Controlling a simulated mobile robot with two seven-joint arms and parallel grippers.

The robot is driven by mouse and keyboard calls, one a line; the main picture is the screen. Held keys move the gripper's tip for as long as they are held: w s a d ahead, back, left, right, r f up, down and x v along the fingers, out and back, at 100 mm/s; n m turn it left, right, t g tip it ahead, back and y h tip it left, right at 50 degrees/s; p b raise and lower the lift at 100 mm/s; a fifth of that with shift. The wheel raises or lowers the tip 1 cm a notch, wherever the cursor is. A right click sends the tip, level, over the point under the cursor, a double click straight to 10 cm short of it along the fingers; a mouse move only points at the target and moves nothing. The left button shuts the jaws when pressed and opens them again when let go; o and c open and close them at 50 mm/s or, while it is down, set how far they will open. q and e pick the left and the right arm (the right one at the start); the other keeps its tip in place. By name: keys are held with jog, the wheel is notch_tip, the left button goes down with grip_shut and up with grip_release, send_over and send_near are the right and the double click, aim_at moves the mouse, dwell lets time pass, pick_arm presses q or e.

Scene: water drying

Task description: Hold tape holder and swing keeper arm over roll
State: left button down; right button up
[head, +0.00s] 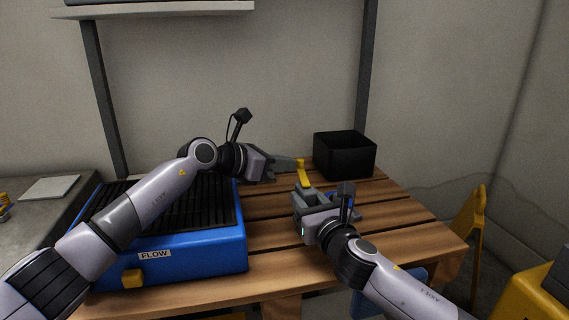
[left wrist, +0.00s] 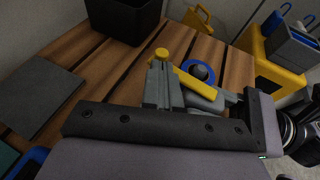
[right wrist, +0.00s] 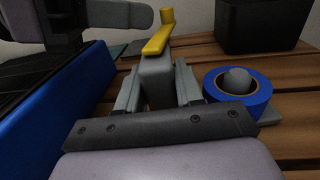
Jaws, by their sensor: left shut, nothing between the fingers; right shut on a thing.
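The tape holder has a grey post (right wrist: 156,82), a yellow keeper arm (right wrist: 157,42) on top with an upright knob at its far end, and a blue tape roll (right wrist: 237,88) around a grey spindle on its base. My right gripper (head: 313,194) is shut on the grey post, one finger on each side. The keeper arm (head: 303,173) points away from my right gripper, beside the roll, not over it. My left gripper (head: 293,163) is shut and empty, its tips close to the knob (left wrist: 162,53); I cannot tell whether they touch. The roll is hidden in the head view.
A black open bin (head: 344,157) stands at the table's back right. A blue box labelled FLOW (head: 190,252) with a dark slatted top sits on the left, under my left arm. The slatted wooden table (head: 410,232) is clear on the right.

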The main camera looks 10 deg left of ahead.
aim_at(299, 161)
pick_arm(q)
jog(key=shift+w+d, duration=0.2)
jog(key=shift+d, duration=0.05)
jog(key=shift+w+d, duration=0.3)
jog(key=shift+w, duration=0.05)
dwell(0.6)
jog(key=shift+w+d, duration=0.5)
jog(key=shift+d, duration=0.3)
jog(key=shift+w+d, duration=0.35)
jog(key=shift+d, duration=0.5)
jog(key=shift+s+d+m+g+h, duration=0.1)
jog(key=shift+d+m+g+h, duration=0.3)
jog(key=shift+d, duration=0.5)
jog(key=shift+s+d+m+g+h, duration=0.1)
jog(key=shift+d+m+g+h, duration=0.25)
jog(key=shift+d, duration=0.6)
